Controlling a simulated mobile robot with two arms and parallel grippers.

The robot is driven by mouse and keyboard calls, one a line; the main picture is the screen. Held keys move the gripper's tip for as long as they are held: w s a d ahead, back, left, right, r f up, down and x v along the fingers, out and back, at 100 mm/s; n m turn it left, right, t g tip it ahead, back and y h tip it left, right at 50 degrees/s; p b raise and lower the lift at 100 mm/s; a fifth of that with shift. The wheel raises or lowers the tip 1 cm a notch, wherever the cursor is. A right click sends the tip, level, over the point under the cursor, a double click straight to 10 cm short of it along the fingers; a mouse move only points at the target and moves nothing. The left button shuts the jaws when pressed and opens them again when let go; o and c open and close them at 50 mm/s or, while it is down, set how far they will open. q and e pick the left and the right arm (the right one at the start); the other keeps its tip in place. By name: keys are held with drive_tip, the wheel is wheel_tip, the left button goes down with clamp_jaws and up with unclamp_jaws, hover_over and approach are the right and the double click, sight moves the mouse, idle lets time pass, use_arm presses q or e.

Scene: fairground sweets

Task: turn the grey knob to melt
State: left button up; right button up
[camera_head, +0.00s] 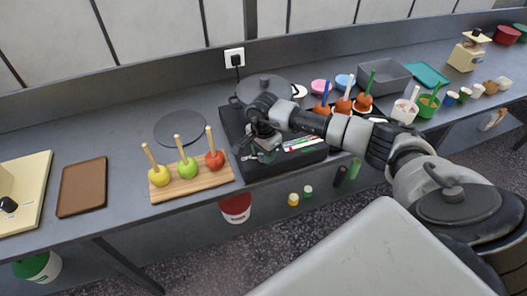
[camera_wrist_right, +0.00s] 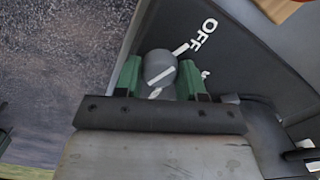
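The grey knob (camera_wrist_right: 160,67) with a white pointer line sits on the dark front panel (camera_wrist_right: 235,55) in the right wrist view. The white word OFF is printed beside it; another white mark is partly hidden by a finger. My right gripper (camera_wrist_right: 160,78) has its green fingers on either side of the knob, seemingly touching both sides. In the head view my right gripper (camera_head: 264,150) is at the front of the black cooker (camera_head: 234,128) and hides the knob there. A grey lidded pot (camera_head: 262,84) stands on the cooker. My left gripper is not in view.
A wooden board (camera_head: 214,183) with apples on sticks lies left of the cooker. Dipped apples (camera_head: 343,105) stand behind my right arm, with a grey bin (camera_head: 393,80) beyond. A brown tray (camera_head: 82,187) lies further left. A grey disc (camera_head: 179,128) lies behind the board.

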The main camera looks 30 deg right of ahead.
drive_tip(key=c, duration=0.3)
drive_tip(key=shift+f+m+b, duration=0.1)
drive_tip(key=shift+m+b, duration=0.65)
drive_tip(key=shift+m, duration=0.25)
drive_tip(key=m+b, duration=0.1)
drive_tip(key=m, duration=0.2)
drive_tip(key=shift+m+b, duration=0.3)
drive_tip(key=shift+b, duration=0.1)
drive_tip(key=m+b, duration=0.1)
drive_tip(key=m, duration=0.3)
drive_tip(key=shift+b, duration=0.3)
drive_tip(key=shift+m+b, duration=0.5)
drive_tip(key=shift+m, duration=1.6)
drive_tip(key=shift+r, duration=0.2)
